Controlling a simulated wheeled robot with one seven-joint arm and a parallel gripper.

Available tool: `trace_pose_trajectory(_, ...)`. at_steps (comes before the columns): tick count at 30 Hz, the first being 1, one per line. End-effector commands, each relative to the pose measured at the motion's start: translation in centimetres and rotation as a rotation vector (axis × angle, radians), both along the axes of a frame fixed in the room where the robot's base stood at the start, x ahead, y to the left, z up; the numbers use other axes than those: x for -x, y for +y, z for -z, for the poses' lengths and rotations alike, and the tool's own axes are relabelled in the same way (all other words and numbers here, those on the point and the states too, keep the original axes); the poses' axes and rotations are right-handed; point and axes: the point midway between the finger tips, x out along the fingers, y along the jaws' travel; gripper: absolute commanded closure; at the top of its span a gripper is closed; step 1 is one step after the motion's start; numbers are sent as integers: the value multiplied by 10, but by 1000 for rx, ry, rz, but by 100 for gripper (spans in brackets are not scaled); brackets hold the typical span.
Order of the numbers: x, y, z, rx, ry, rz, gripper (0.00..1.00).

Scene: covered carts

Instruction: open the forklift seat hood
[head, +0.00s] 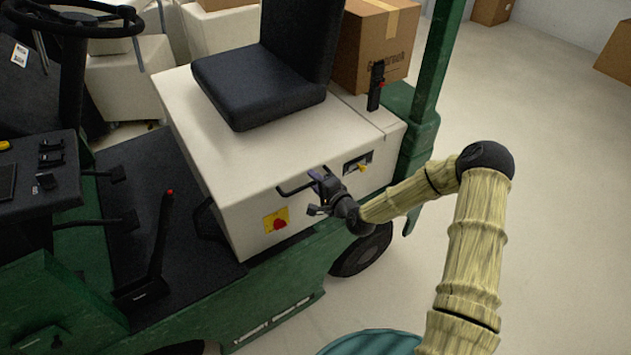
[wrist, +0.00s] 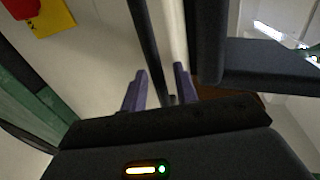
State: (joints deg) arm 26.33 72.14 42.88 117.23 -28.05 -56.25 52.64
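The forklift's seat hood (head: 215,145) is a cream box with a black seat (head: 262,80) on top. It looks closed on the green body. A thin black handle bar (head: 292,189) stands out from the hood's near upper edge. My gripper (head: 318,180) is at this bar's right end. In the wrist view, the two purple fingers of my gripper (wrist: 161,76) are apart, and the dark bar (wrist: 147,40) runs into the gap between them. I see no clear grip on it. Contact with either finger cannot be told.
A red knob on a yellow plate (head: 276,220) and a latch recess with a yellow part (head: 358,163) are on the hood's side. A black lever (head: 376,86) stands behind. A green post (head: 436,60) rises at the right. The steering wheel (head: 72,18) is at upper left.

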Motion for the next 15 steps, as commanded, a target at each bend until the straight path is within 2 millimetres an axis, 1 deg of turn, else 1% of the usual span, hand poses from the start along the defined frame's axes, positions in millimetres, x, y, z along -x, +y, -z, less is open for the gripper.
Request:
trace_pose_trajectory(1, 0, 0, 0, 0, 0, 0, 70)
trace_pose_trajectory(2, 0, 0, 0, 0, 0, 0, 74)
trace_pose_trajectory(3, 0, 0, 0, 0, 0, 0, 82)
trace_pose_trajectory(6, 0, 0, 0, 0, 0, 0, 100)
trace_pose_trajectory(15, 0, -1, -2, 2, 0, 1, 100)
